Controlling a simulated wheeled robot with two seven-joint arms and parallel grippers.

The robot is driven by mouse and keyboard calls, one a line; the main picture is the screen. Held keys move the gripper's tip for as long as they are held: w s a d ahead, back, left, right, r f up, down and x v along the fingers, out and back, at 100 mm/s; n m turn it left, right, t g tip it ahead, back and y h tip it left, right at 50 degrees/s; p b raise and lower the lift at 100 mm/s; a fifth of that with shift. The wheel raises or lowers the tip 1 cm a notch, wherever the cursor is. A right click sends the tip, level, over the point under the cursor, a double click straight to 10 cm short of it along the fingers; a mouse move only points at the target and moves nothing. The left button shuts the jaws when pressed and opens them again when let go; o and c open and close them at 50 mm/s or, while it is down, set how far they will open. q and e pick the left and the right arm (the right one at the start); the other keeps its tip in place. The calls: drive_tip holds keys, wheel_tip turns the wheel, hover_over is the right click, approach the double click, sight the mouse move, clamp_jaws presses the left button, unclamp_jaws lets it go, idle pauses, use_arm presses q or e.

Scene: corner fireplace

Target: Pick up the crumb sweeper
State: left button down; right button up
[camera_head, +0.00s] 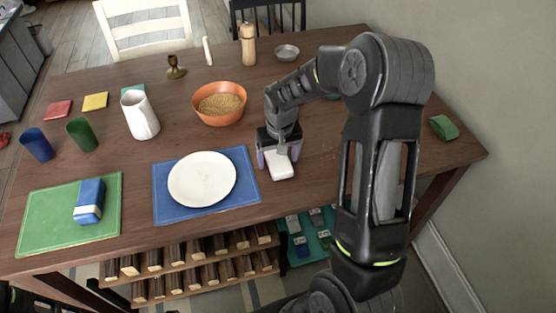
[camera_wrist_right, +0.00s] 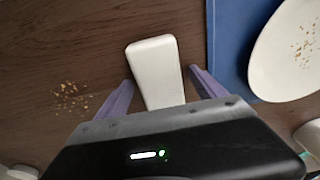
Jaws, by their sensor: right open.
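The crumb sweeper (camera_head: 282,168) looks like a small white block lying on the brown wooden table, just right of the blue placemat. It also shows in the right wrist view (camera_wrist_right: 154,62), extending out beyond the fingertips. My right gripper (camera_head: 278,159) is open and low over the table, with its purple-padded fingers on either side of the sweeper's near part. In the right wrist view my right gripper (camera_wrist_right: 160,80) shows a gap beside each finger; I cannot tell the exact height. My left gripper is not in view.
Crumbs (camera_wrist_right: 70,95) lie on the table beside the sweeper. A white plate (camera_head: 202,179) sits on the blue placemat (camera_head: 168,212). An orange bowl (camera_head: 219,116) and white pitcher (camera_head: 140,115) stand behind. A blue-white block (camera_head: 89,201) lies on the green placemat (camera_head: 45,235).

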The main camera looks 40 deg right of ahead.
drive_tip(key=shift+f, duration=0.25)
idle(0.4)
drive_tip(key=c, duration=1.5)
